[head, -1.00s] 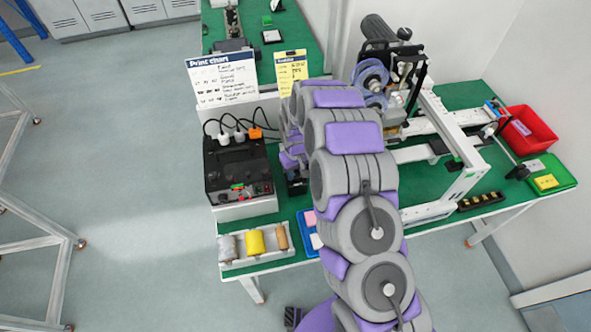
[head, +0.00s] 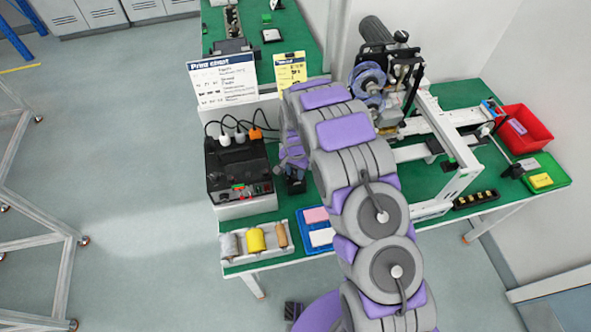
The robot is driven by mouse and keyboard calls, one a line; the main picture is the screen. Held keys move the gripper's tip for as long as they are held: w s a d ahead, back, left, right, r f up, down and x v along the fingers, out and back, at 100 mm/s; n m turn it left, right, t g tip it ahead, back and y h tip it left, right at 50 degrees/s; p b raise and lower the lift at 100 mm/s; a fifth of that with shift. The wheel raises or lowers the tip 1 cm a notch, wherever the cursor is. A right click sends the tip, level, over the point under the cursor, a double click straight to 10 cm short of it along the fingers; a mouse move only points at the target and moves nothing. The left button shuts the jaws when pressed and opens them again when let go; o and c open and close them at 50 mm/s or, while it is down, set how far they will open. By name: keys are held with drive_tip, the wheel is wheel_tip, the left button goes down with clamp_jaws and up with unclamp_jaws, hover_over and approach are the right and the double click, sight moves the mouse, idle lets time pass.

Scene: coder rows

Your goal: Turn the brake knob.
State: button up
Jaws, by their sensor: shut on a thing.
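My grey and purple arm reaches up from the bottom and bends down at its far end. My gripper (head: 294,172) is small and partly hidden by the arm, beside a dark device (head: 296,186) on the green table. It appears to be shut on a part there. The brake knob itself cannot be made out, hidden at the jaws. The coder machine (head: 392,75), with blue-violet reels (head: 368,82) and a black motor, stands behind and right of the arm.
The black power box (head: 238,170) with plugged cables stands left of the gripper. A tray of rolls (head: 228,258) and a blue tray (head: 303,240) lie in front. The white conveyor frame (head: 452,180) and red bin (head: 540,140) are right. The Print chart (head: 222,82) stands behind.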

drive_tip(key=m, duration=0.4)
drive_tip(key=shift+m, duration=0.4)
drive_tip(key=shift+a, duration=0.1)
drive_tip(key=o, duration=1)
drive_tip(key=shift+a, duration=0.1)
drive_tip(key=shift+o, duration=0.2)
